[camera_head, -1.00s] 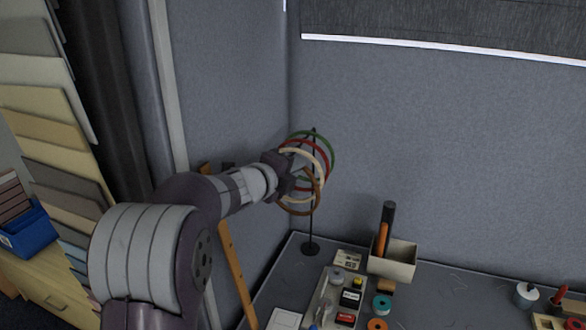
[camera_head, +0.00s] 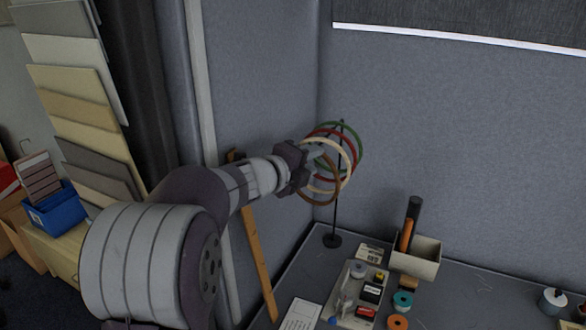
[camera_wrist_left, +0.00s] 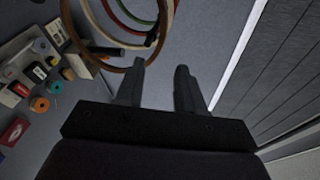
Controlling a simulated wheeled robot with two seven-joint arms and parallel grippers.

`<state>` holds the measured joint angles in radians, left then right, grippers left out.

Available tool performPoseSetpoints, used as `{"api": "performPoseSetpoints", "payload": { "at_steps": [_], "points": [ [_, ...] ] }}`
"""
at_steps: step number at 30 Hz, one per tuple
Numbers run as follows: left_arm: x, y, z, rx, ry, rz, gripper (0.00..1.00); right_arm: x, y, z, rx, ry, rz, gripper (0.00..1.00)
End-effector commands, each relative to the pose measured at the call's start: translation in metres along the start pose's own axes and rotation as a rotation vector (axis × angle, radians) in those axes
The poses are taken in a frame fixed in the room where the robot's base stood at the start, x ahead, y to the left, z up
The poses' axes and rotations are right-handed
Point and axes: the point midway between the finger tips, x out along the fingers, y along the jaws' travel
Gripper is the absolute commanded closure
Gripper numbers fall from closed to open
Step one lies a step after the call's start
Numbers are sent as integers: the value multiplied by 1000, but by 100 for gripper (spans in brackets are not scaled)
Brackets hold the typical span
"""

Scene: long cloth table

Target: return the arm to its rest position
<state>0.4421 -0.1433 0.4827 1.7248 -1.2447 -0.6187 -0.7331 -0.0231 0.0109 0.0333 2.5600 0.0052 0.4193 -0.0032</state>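My left gripper (camera_head: 316,160) is at the end of the left arm, just left of a thin black stand (camera_head: 336,215) on the table. Hoops in green (camera_head: 361,150), red (camera_head: 318,133), cream (camera_head: 349,165) and brown (camera_head: 322,203) hang on the stand. In the left wrist view the gripper (camera_wrist_left: 160,82) has its fingers apart with nothing between them. The brown hoop (camera_wrist_left: 110,68) there passes close to the left finger; whether they touch I cannot tell. My right gripper is not in view.
The table (camera_head: 470,300) holds a tray of small items (camera_head: 352,290), an open box with dark and orange rolls (camera_head: 414,262), and spools (camera_head: 402,300). A wooden strip (camera_head: 258,260) leans by the wall below my arm. Sample boards (camera_head: 72,85) stand at left.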

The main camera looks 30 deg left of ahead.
Motion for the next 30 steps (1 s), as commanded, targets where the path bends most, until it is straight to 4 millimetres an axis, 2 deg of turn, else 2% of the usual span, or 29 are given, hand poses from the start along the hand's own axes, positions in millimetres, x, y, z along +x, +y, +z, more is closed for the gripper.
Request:
{"api": "performPoseSetpoints", "payload": {
  "at_steps": [3, 9, 15, 20, 22, 23, 25, 26, 27, 29, 30],
  "points": [
    [-32, 1, 0, 1, -4, -1, 62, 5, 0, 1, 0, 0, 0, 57],
    [-69, 1, 0, 0, -2, 0, 62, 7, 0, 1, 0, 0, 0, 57],
    [-81, 1, 0, 0, 1, 1, 62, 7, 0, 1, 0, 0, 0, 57],
    [-80, 2, -1, -14, -3, 2, 62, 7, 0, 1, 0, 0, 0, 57],
    [-73, 8, -2, -100, -33, 12, 62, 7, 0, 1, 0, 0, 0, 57],
    [-68, 15, -3, -175, -59, 24, 62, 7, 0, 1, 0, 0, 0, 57],
    [-54, 47, -12, -445, -155, 95, 62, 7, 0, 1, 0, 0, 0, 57],
    [-50, 71, -21, -602, -216, 154, 62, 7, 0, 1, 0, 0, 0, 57],
    [-49, 107, -38, -810, -306, 256, 62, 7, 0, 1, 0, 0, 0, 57],
    [-60, 155, -68, -1056, -436, 408, 62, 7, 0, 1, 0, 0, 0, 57],
    [-71, 183, -90, -1185, -520, 510, 62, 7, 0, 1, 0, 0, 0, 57]
  ]
}}
